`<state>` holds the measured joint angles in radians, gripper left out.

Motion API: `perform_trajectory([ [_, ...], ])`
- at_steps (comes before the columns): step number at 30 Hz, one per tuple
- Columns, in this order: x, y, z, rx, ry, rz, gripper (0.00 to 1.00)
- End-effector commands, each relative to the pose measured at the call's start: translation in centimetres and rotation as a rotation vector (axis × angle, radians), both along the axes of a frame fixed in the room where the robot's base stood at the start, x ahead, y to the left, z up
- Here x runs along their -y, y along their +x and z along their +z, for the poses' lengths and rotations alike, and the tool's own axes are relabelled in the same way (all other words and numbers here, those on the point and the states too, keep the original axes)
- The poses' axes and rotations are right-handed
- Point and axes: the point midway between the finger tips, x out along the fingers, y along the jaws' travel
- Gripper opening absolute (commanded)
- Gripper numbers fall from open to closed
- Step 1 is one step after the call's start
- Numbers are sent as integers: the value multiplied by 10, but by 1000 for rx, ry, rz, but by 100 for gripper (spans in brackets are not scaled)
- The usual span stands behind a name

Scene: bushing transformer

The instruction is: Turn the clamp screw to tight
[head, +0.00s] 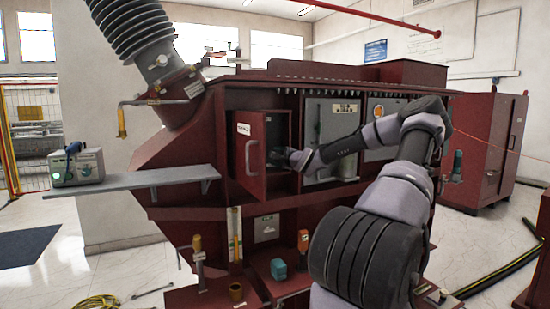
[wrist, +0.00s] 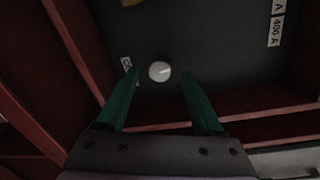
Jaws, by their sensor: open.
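In the wrist view a round pale screw head (wrist: 159,71) with a light slot sits on a dark panel inside a red-walled box. I take it to be the clamp screw. A small white label, partly hidden by a finger, is left of it. My gripper (wrist: 159,76) is open, its green fingers on either side of the screw head in the picture. I cannot tell how deep the tips reach or whether they touch it. In the head view my gripper (head: 279,156) is inside the open red compartment, and the screw is hidden there.
The red compartment door (head: 250,157) stands open to the left of my gripper. Red box walls (wrist: 75,45) lie close around the fingers in the wrist view. A white "400 A" label (wrist: 277,22) is at upper right. A grey shelf (head: 160,177) juts out left.

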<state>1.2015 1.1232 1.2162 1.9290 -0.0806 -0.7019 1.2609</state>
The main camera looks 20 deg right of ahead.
Motion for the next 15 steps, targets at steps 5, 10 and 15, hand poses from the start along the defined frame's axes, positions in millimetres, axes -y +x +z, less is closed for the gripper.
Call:
perform_trajectory([
  [5, 4, -38, 3, -2, 0, -2, 69],
  [10, 7, -69, 4, -2, 1, -3, 69],
  [15, 7, -88, 6, -2, 0, 0, 69],
])
